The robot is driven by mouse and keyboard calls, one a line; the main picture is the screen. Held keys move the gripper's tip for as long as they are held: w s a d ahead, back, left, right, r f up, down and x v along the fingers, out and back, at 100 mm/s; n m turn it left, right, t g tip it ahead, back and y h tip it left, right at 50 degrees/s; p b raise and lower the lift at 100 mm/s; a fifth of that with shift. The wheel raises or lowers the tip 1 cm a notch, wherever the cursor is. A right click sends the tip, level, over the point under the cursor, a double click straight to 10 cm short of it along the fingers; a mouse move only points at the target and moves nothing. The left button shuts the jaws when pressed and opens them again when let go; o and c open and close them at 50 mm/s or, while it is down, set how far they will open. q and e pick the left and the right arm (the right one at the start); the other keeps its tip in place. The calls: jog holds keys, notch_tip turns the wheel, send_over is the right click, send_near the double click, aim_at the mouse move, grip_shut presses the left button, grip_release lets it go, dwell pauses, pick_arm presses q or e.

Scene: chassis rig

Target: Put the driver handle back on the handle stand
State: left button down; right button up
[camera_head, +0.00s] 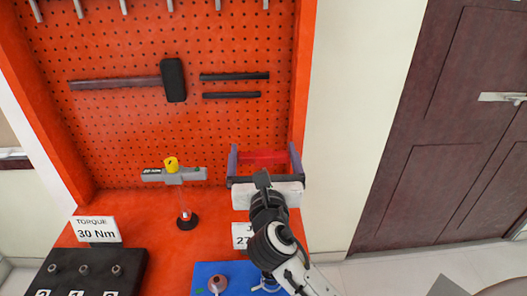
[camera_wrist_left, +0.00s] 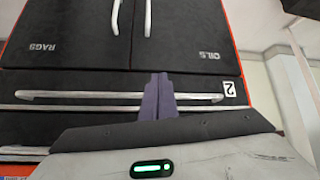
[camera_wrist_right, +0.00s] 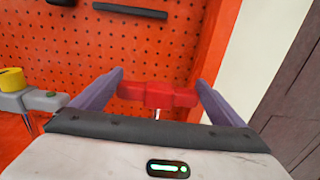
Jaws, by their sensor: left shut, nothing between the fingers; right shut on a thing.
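The red driver handle (camera_wrist_right: 158,95) lies crosswise between the fingers of my right gripper (camera_wrist_right: 157,92), and its ends meet them. A short metal shaft shows below its middle. In the head view the red handle (camera_head: 263,158) is in front of the pegboard's lower right part. A grey crossbar with a yellow knob (camera_head: 173,174) tops a thin post with a round black base (camera_head: 187,220); I cannot tell whether this is the handle stand. My left gripper (camera_wrist_left: 158,82) is shut and empty in front of a dark drawer; it is out of the head view.
A sign reading TORQUE 30 Nm (camera_head: 97,229) stands behind a black block with numbered sockets (camera_head: 85,271). A second sign (camera_head: 241,236) is partly hidden by my right arm. A blue mat (camera_head: 212,270) is at the front. Tools hang on the pegboard (camera_head: 110,130).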

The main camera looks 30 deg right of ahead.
aim_at(263, 168)
jog(key=shift+f+b, duration=0.9)
jog(key=shift+f, duration=1)
jog(key=o, duration=0.9)
